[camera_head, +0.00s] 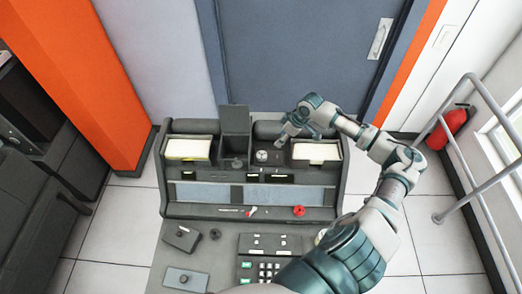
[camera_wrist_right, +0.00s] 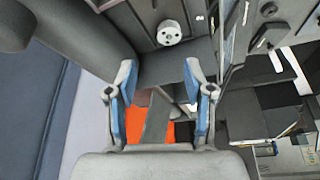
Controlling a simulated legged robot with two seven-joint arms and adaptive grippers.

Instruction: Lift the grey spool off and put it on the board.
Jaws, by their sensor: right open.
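The grey spool (camera_head: 261,155), a small light round piece with holes in its face, sits on the upper part of the dark console. It also shows at the top of the right wrist view (camera_wrist_right: 169,33). My right gripper (camera_head: 283,141) is just right of the spool and above the console. In the wrist view its two blue-padded fingers (camera_wrist_right: 161,98) are wide apart with nothing between them, and the spool is beyond them. I cannot tell for certain which flat surface is the board. My left gripper is out of view.
Two card trays (camera_head: 188,149) (camera_head: 316,152) flank the spool area. A dark upright panel (camera_head: 235,119) stands behind, left of the spool. A red knob (camera_head: 299,210) and a keypad (camera_head: 268,268) are lower down. A handrail (camera_head: 483,190) and red extinguisher (camera_head: 452,125) are at right.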

